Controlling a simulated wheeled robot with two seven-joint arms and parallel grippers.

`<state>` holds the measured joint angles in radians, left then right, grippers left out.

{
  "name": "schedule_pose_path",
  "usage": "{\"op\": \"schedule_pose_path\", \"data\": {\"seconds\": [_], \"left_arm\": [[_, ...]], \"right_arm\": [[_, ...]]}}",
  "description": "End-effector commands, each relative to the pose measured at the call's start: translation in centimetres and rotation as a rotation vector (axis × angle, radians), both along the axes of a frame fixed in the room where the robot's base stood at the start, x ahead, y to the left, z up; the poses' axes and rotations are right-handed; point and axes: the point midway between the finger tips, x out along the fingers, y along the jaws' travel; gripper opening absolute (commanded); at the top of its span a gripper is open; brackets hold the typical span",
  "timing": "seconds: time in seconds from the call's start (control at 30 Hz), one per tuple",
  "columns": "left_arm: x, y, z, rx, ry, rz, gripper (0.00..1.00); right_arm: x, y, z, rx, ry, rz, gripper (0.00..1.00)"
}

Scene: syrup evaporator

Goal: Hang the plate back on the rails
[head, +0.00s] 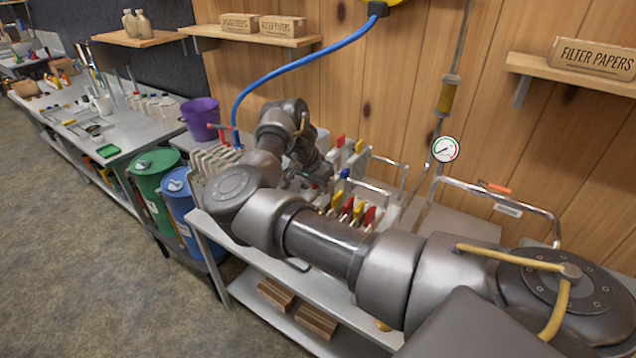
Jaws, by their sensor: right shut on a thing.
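My right arm reaches across from the right and bends back at the upper left. My right gripper (318,172) is at the end of it, beside the press plates, mostly hidden behind my own arm links. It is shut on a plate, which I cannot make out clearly. Pale plates with red and yellow tabs (352,158) stand just right of the gripper. More plates with yellow and red tabs (350,210) show below, partly covered by my forearm. Metal rails (385,160) run near them. Another row of pale plates (215,160) is at the left. My left gripper is not in view.
A purple bucket (201,117) stands behind the left row. A blue hose (300,62) hangs above. A pressure gauge (445,149) and a bent metal pipe (500,192) are at the right. Green (157,180) and blue (182,205) drums stand at left.

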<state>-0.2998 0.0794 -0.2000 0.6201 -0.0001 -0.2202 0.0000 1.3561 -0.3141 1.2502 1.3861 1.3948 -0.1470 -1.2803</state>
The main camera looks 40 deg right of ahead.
Motion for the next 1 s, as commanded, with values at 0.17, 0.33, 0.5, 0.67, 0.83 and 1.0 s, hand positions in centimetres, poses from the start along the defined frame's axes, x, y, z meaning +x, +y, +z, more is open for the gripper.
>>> {"op": "schedule_pose_path", "data": {"seconds": [0.17,0.33,0.5,0.67,0.83,1.0], "left_arm": [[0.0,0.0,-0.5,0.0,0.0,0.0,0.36],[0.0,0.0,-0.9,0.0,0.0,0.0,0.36],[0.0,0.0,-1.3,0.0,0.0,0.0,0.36],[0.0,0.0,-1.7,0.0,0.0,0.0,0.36],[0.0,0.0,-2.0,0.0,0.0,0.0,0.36],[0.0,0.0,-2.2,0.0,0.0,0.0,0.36]], "right_arm": [[0.0,-0.1,-1.0,-0.003,-0.001,0.001,0.0],[0.0,-0.1,-1.9,-0.003,-0.001,0.001,0.0],[0.0,-0.1,-2.9,-0.003,-0.002,0.0,0.0],[0.0,-0.1,-3.8,-0.002,0.0,0.001,0.0],[0.0,-0.1,-4.7,-0.002,-0.001,0.001,0.0],[0.1,-0.1,-5.1,-0.002,-0.003,0.001,0.0]]}}
